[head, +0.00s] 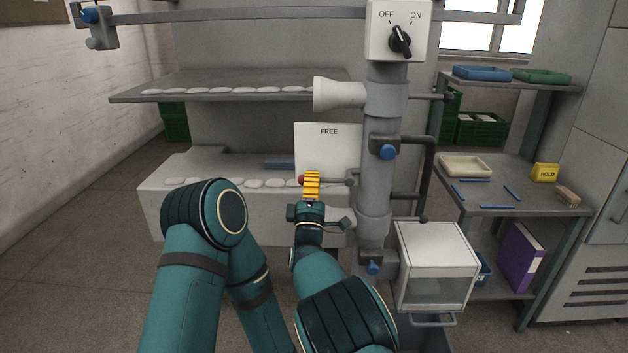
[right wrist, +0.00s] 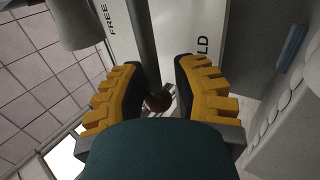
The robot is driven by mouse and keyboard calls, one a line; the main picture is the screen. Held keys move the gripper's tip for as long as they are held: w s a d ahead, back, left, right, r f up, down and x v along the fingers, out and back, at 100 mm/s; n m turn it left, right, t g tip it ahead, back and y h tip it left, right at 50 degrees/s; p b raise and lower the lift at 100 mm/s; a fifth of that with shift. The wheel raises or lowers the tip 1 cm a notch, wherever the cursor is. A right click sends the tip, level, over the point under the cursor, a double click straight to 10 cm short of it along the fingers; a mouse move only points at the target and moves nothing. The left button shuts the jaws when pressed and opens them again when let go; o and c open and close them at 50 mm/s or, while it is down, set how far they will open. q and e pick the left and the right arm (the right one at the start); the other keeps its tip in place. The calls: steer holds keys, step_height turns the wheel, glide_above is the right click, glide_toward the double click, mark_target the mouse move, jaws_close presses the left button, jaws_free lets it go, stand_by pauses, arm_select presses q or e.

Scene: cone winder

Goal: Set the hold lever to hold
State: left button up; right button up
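The hold lever is a grey rod (right wrist: 143,45) with a dark red ball knob (right wrist: 158,102); the knob also shows in the head view (head: 301,180). It crosses a white plate (head: 328,148) marked FREE at the top. In the right wrist view the rod lies between the FREE and HOLD words. My right gripper (head: 312,185) is at the lever's knob end, its yellow fingers (right wrist: 160,95) apart on either side of the knob. I see no clear contact. The plate's lower part is hidden behind the gripper in the head view. My left gripper is out of view.
A grey post (head: 382,170) with blue knobs stands right of the plate, carrying a white cone (head: 340,94) and an OFF/ON switch box (head: 399,32). A clear-fronted box (head: 437,265) is low right. A yellow HOLD block (head: 545,172) sits on the side shelf (head: 520,195).

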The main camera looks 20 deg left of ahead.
steer(key=shift+o, duration=0.6)
steer(key=shift+s+a+r, duration=0.1)
steer(key=shift+r, duration=0.05)
steer(key=v, duration=0.7)
steer(key=shift+s, duration=0.15)
